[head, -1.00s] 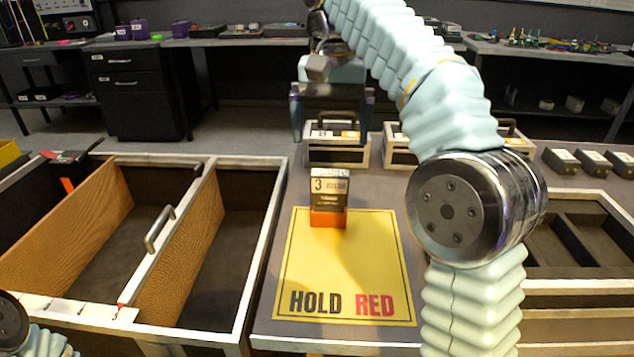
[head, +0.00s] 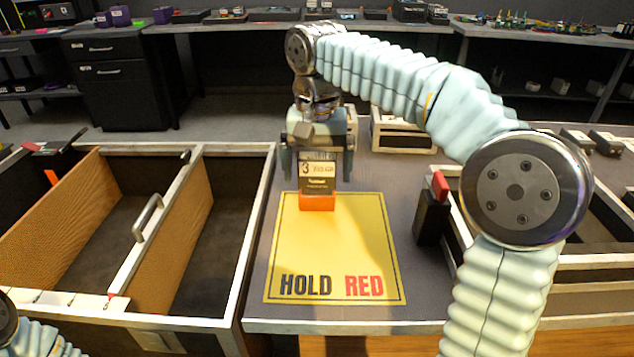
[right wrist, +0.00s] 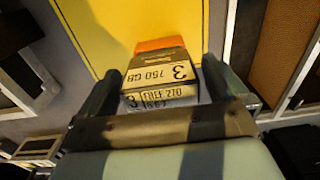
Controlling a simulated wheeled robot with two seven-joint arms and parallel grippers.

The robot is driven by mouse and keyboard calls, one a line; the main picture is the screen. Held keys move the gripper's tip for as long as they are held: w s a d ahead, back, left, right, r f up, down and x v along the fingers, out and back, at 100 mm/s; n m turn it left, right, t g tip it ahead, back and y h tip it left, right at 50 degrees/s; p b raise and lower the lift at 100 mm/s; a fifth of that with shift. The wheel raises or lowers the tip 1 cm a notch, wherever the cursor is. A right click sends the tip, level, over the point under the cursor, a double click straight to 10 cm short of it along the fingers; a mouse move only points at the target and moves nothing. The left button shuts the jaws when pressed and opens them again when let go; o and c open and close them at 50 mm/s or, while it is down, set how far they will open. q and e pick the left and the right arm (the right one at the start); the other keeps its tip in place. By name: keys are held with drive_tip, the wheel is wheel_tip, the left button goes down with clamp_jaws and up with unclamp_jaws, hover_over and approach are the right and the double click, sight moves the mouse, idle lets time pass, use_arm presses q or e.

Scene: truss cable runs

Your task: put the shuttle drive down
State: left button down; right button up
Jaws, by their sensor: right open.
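The shuttle drive (head: 318,186), a dark block with a pale label marked 3 and an orange lower end, stands upright on the yellow HOLD RED mat (head: 335,250), near its far edge. My right gripper (head: 317,177) is open, its fingers to either side of the drive's upper part. In the right wrist view the drive (right wrist: 160,72) shows between the two fingers, nearer the right-hand one; whether that finger touches it I cannot tell. Of my left arm only a bit shows at the lower left; its gripper is out of view.
A divided wooden tray (head: 150,230) with a handle is left of the mat. A black block with a red top (head: 433,212) stands right of the mat, beside another tray. Cases with pale frames (head: 400,135) stand behind. The mat's front is clear.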

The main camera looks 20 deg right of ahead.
drive_tip(key=shift+f, duration=1.35)
drive_tip(key=shift+r, duration=0.1)
drive_tip(key=c, duration=1.3)
